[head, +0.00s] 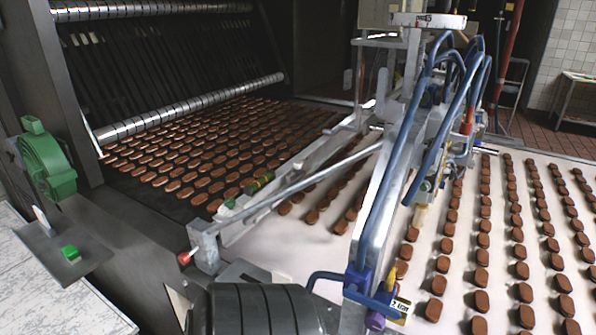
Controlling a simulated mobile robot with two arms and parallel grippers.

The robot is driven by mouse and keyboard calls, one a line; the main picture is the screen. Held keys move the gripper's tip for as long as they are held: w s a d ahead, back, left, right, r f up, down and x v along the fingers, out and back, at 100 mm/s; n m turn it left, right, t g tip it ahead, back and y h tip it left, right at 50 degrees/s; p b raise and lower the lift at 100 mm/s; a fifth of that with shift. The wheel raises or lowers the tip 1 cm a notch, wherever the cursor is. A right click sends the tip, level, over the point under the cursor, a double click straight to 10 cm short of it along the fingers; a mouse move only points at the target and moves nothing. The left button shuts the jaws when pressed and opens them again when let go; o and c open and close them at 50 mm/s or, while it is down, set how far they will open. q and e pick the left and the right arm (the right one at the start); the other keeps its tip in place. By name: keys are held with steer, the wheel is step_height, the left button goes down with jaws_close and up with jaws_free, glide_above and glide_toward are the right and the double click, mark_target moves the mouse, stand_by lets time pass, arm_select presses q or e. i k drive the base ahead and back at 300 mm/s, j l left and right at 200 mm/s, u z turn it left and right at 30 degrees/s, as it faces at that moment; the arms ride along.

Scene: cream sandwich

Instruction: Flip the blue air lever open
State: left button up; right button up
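A blue valve body (357,283) sits at the lower end of the slanted metal frame, at the bottom centre of the head view. A small yellow part and a tag with dark print (400,304) are beside it, and a purple part (375,320) is below it. A bent blue tube (325,276) runs to its left side. The lever's exact shape and position are too small to tell, so I cannot tell whether it is open or shut. Neither of my grippers is clearly in view.
A white conveyor belt (400,262) carries rows of brown biscuits. A dark belt (128,172) with biscuits lies at the left, near metal rollers. A dark ribbed cylinder (265,308) fills the bottom centre. A green housing (45,165) and green button (70,253) are at left.

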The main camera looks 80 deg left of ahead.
mark_target(349, 293)
steer(key=i+u, duration=0.15)
steer(key=u, duration=1.85)
steer(key=k+j, duration=0.25)
